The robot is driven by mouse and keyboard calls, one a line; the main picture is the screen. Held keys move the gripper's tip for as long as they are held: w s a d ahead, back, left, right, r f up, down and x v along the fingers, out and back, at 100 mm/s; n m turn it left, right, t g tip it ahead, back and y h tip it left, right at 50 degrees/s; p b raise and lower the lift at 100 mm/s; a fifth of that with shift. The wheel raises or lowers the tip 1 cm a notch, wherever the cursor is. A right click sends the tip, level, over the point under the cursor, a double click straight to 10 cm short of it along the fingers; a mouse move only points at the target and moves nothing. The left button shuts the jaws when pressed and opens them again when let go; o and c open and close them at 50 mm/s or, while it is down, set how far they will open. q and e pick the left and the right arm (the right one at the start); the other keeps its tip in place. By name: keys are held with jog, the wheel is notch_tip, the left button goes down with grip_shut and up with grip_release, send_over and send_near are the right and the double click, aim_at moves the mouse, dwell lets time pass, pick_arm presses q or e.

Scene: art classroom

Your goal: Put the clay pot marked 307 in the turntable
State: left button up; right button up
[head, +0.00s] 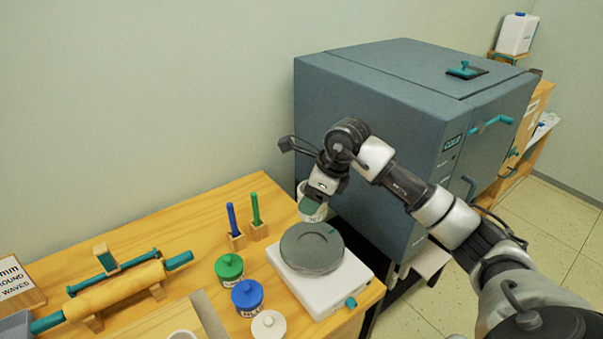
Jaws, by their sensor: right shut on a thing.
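The turntable is a round dark grey disc (312,250) on a white base (328,288) near the table's right end. Its top is bare. My right gripper (311,205) hangs down just behind the disc, shut on a small pale pot (320,214). The gripper covers much of the pot, and its marking is too small to read. The pot is beyond the disc's back edge in the picture; I cannot tell its exact height. My left gripper is not in view.
A large blue-grey kiln (380,110) stands right of the table. Jars with green (229,266), blue (247,294) and white (268,324) lids stand left of the turntable. Blue and green upright tools (255,209) stand behind. A rolling pin (115,293) lies further left.

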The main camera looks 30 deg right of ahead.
jog(key=shift+s+f+b, duration=0.25)
jog(key=shift+f+b, duration=0.2)
notch_tip(320, 180, down, 4)
jog(key=b, duration=0.2)
jog(key=shift+b, duration=0.3)
jog(key=shift+w+f+b, duration=0.1)
jog(key=shift+f+b, duration=2.05)
jog(key=shift+f, duration=0.6)
jog(key=o, duration=1)
jog(key=shift+o, duration=0.2)
jog(key=shift+r, duration=0.1)
jog(key=shift+r+p, duration=2.65)
jog(key=shift+r, duration=1.35)
